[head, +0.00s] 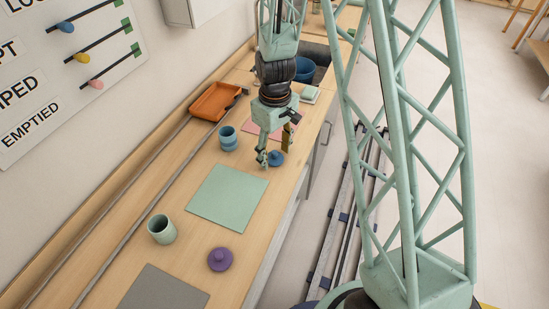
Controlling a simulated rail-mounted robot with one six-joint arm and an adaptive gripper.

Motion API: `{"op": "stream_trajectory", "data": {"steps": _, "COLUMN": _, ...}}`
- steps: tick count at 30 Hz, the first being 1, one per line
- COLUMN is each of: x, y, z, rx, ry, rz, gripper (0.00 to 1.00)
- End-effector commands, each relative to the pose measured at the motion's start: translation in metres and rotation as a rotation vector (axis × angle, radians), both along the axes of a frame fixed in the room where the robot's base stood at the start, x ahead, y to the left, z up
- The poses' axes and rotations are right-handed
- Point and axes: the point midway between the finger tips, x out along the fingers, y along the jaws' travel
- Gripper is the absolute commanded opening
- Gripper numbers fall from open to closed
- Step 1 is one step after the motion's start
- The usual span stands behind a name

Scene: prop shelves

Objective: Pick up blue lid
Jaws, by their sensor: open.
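The blue lid (276,158) is a round disc with a small knob. It lies on the wooden counter near its right edge, on or beside the reddish mat (262,125). My gripper (274,151) points down just over the lid with its fingers apart. One finger is at the lid's left and partly overlaps it in the picture. I cannot tell whether it touches the lid.
A blue cup (228,138) stands left of the gripper. A green mat (228,197), a pale green cup (161,229), a purple lid (220,259) and a grey mat (163,290) are nearer. An orange tray (216,101) and a blue bowl (304,69) are farther back.

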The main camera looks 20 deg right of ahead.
Motion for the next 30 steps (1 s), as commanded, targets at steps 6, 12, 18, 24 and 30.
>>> {"op": "stream_trajectory", "data": {"steps": 6, "x": 0.000, "y": 0.000, "z": 0.000, "rx": 0.000, "ry": 0.000, "rz": 0.000, "gripper": 0.38}}
{"op": "stream_trajectory", "data": {"steps": 12, "x": 0.000, "y": 0.000, "z": 0.000, "rx": 0.000, "ry": 0.000, "rz": 0.000, "gripper": 0.30}}
{"op": "stream_trajectory", "data": {"steps": 18, "x": 0.000, "y": 0.000, "z": 0.000, "rx": 0.000, "ry": 0.000, "rz": 0.000, "gripper": 0.30}}
{"op": "stream_trajectory", "data": {"steps": 24, "x": 0.000, "y": 0.000, "z": 0.002, "rx": 0.000, "ry": -0.001, "rz": 0.000, "gripper": 0.30}}
{"op": "stream_trajectory", "data": {"steps": 30, "x": 0.001, "y": 0.000, "z": 0.011, "rx": 0.000, "ry": -0.001, "rz": 0.000, "gripper": 0.30}}
